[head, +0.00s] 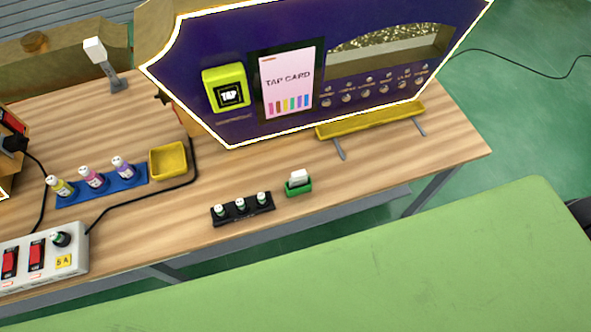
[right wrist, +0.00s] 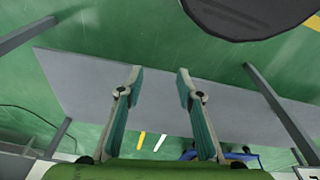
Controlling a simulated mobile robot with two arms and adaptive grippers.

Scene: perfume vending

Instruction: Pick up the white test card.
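A small white card (head: 299,176) stands upright in a green holder (head: 298,188) near the front edge of the wooden table, in the head view. I take it to be the white test card; any writing on it is too small to read. My right gripper (right wrist: 160,78) shows only in the right wrist view. Its two fingers are apart with nothing between them, over the green floor and away from the card. The card does not show in that view. My left gripper is in neither view.
A black rack (head: 243,209) with several small vials stands left of the holder. Behind are a yellow dish (head: 168,161), a blue bottle tray (head: 103,192) and the purple vending panel (head: 230,50) with its yellow trough (head: 370,120). A power strip (head: 40,258) sits front left.

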